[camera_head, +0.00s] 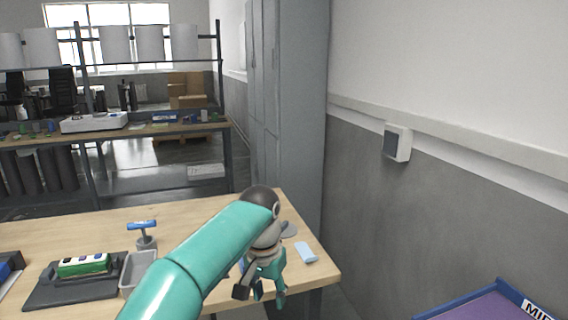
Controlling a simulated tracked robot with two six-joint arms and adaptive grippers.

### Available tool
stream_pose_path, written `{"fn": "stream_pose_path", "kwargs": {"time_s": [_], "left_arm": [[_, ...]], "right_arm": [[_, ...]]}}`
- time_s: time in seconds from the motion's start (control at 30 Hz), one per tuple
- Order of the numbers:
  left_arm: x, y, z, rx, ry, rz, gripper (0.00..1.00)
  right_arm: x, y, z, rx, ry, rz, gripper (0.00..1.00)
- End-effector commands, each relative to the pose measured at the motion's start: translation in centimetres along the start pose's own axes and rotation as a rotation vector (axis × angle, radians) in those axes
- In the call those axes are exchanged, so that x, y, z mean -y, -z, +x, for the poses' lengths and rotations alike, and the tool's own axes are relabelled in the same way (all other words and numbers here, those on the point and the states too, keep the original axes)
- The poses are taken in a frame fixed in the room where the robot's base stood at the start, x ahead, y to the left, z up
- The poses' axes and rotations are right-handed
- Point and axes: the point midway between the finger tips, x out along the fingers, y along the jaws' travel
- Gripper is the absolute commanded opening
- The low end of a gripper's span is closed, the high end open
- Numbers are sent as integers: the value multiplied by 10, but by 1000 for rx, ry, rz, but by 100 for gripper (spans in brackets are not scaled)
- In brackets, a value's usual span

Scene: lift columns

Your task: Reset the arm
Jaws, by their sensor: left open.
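My left arm, teal with grey and dark joints, reaches in from the bottom of the head view over the right end of the wooden table (190,212). My left gripper (265,296) hangs downward near the table's front edge, at the right corner. Its fingers are apart and nothing shows between them. The arm and wrist hide part of the table behind them. My right gripper is not in the view.
A light blue block (306,253) lies right of the gripper. Left are a grey bin (138,272), a blue-handled tool (143,232) and a dark tray (62,291) holding a green-and-white item (84,265). A grey cabinet (288,110) stands behind. A blue-edged purple surface (490,306) is lower right.

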Motion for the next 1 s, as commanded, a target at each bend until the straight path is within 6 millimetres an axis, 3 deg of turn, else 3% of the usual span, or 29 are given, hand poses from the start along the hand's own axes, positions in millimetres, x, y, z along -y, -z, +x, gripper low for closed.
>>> {"fn": "stream_pose_path", "kwargs": {"time_s": [0.1, 0.37, 0.47, 0.6, 0.7, 0.8, 1.0], "left_arm": [[27, -7, 14, 31, -2, -47, 42], [64, -48, 69, 189, -29, -110, 42], [74, -71, 101, 259, -56, -134, 42], [83, -118, 166, 352, -124, -179, 42], [77, -163, 218, 397, -193, -223, 42], [59, -211, 263, 417, -265, -278, 42], [3, -303, 317, 392, -375, -416, 42]], "right_arm": [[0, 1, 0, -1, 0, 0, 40], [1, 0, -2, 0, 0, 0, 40], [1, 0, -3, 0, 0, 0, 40], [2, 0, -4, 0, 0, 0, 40], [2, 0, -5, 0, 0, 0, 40], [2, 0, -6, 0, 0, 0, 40], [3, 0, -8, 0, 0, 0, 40]]}}
